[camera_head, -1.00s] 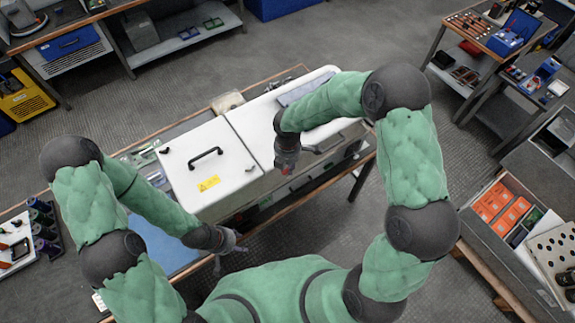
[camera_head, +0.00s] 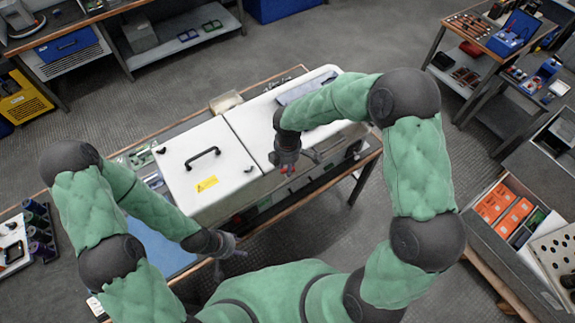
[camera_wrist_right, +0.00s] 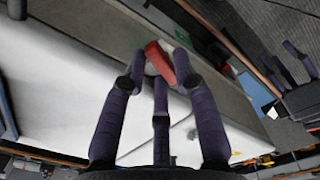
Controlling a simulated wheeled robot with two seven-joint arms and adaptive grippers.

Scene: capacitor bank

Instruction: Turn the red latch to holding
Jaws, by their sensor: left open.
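The red latch (camera_wrist_right: 160,62) shows in the right wrist view as a short red bar on a pale mount at the edge of the white cabinet. In the head view only a small red part (camera_head: 288,170) shows beside my right gripper (camera_head: 290,164), at the cabinet's front. My right gripper's dark fingers (camera_wrist_right: 160,75) stand on both sides of the latch, tips close to it; I cannot tell whether they grip it. My left gripper (camera_head: 232,246) is open and empty, low in front of the cabinet's left part. Its fingers also show in the right wrist view (camera_wrist_right: 297,68).
The white cabinet (camera_head: 200,165) has a black handle and a yellow label on its left lid. It stands on a wood-edged bench (camera_head: 320,185). A blue mat (camera_head: 165,247) lies on the bench at front left. An open drawer with orange boxes (camera_head: 502,206) is at right.

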